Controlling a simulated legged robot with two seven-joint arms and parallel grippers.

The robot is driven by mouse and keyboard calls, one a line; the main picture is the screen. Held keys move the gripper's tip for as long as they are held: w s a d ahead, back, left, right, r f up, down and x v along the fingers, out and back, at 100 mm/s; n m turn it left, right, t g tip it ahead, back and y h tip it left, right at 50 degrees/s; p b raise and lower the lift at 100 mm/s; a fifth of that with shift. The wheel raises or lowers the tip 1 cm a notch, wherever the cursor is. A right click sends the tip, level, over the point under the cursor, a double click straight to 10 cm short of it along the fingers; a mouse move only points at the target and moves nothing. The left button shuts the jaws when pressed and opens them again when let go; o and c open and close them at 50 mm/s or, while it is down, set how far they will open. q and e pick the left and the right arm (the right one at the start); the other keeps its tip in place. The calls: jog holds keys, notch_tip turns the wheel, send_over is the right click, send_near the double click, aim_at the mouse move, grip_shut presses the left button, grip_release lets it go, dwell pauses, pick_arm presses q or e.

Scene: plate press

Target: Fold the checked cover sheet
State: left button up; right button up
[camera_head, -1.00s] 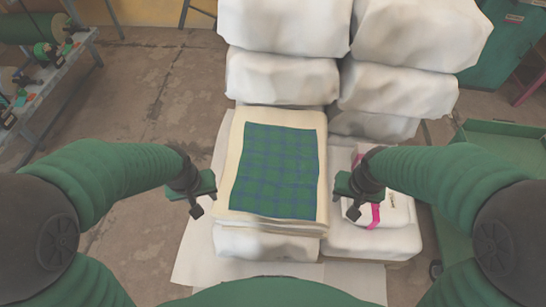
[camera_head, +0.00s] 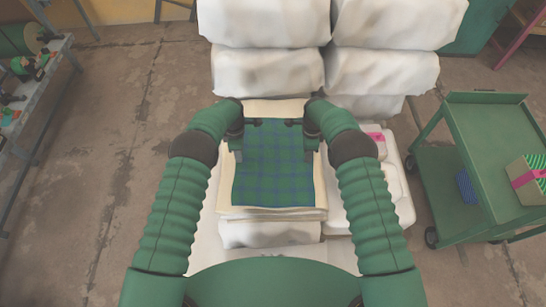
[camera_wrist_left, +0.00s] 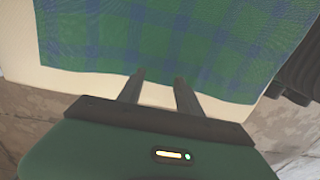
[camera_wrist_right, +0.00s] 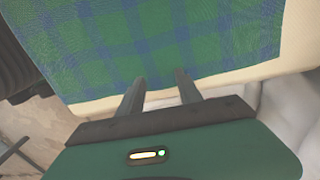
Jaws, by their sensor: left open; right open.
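The green and blue checked cover sheet (camera_head: 272,170) lies flat on a cream stack (camera_head: 275,212) in the head view. My left gripper (camera_head: 254,122) is at the sheet's far left corner and my right gripper (camera_head: 288,122) at its far right corner. In the left wrist view the open fingers of the left gripper (camera_wrist_left: 158,78) reach over the sheet's edge (camera_wrist_left: 165,35). In the right wrist view the right gripper (camera_wrist_right: 160,78) is also open, its fingertips at the sheet's edge (camera_wrist_right: 170,35). Neither holds the sheet. My arms hide parts of the far corners.
Large white wrapped bales (camera_head: 265,70) stand close behind the stack. A white package with a pink band (camera_head: 377,138) lies right of it. A green cart (camera_head: 500,140) with a striped box (camera_head: 528,180) stands further right. A shelf (camera_head: 35,85) is at far left; floor between is clear.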

pick_arm(q)
jog(key=shift+d+f, duration=0.2)
jog(key=shift+f, duration=0.4)
pick_arm(e)
jog(key=shift+d+f, duration=0.2)
jog(key=shift+f, duration=0.5)
pick_arm(q)
jog(key=shift+a, duration=0.15)
pick_arm(e)
jog(key=shift+a, duration=0.1)
pick_arm(q)
jog(key=shift+a+f, duration=0.1)
jog(key=shift+a, duration=0.05)
pick_arm(e)
jog(key=shift+a, duration=0.15)
pick_arm(q)
jog(key=shift+c, duration=0.3)
pick_arm(e)
jog(key=shift+c, duration=0.3)
pick_arm(q)
jog(key=shift+c, duration=1.3)
pick_arm(e)
jog(key=shift+c, duration=1.3)
pick_arm(q)
grip_shut()
pick_arm(e)
jog(key=shift+s, duration=0.1)
grip_shut()
jog(key=shift+f, duration=0.1)
